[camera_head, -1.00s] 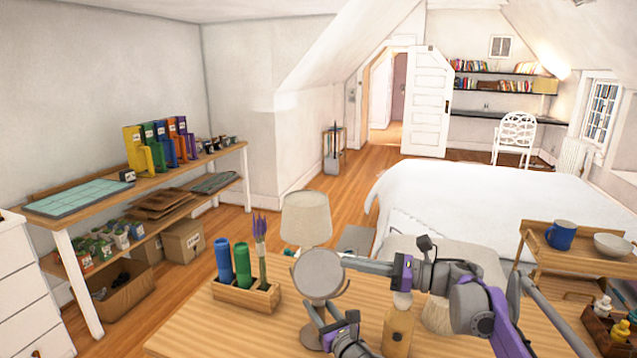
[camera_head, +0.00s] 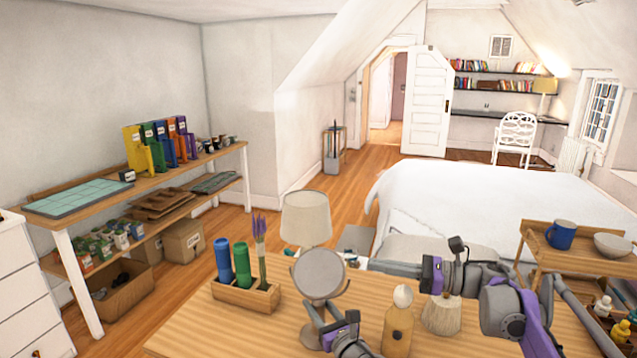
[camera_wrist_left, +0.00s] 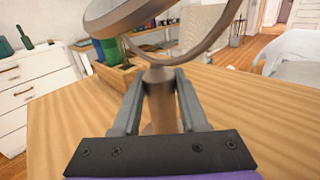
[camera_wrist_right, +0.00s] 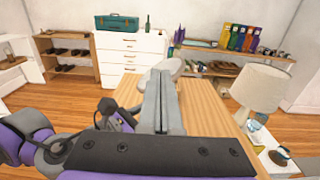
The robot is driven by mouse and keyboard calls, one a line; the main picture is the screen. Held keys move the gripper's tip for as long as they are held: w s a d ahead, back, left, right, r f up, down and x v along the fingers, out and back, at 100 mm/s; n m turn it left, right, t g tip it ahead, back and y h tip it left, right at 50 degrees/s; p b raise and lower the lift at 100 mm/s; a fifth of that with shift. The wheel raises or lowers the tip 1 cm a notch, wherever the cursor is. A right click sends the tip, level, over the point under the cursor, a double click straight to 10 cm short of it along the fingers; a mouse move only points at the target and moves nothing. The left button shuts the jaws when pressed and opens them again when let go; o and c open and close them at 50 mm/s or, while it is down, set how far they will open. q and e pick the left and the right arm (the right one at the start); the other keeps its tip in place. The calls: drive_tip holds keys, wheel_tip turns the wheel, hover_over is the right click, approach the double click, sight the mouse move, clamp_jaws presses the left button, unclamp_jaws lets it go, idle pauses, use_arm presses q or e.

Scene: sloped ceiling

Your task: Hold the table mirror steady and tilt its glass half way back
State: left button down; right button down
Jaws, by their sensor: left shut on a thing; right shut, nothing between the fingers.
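The table mirror (camera_head: 319,274), a round glass in a U-shaped yoke on a stem, stands on the wooden table. My left gripper (camera_wrist_left: 158,88) is shut on the mirror's stem (camera_wrist_left: 160,108), below the yoke; the mirror head is cut off at the top of the left wrist view. My right gripper (camera_head: 374,265) is shut and empty, right of the mirror with a gap between them. In the right wrist view its closed fingers (camera_wrist_right: 162,78) partly hide the mirror (camera_wrist_right: 174,68). The exact tilt of the glass is hard to tell.
A wooden holder (camera_head: 246,294) with blue and green cylinders and lavender stands left of the mirror. A lamp (camera_head: 305,218) is behind it. A bottle (camera_head: 397,328) and a pale brush-like object (camera_head: 441,316) stand right, below my right arm. The table's front left is bare.

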idle(0.3)
use_arm(q)
drive_tip(key=shift+c, duration=1.8)
unclamp_jaws()
drive_tip(key=v, duration=1.2)
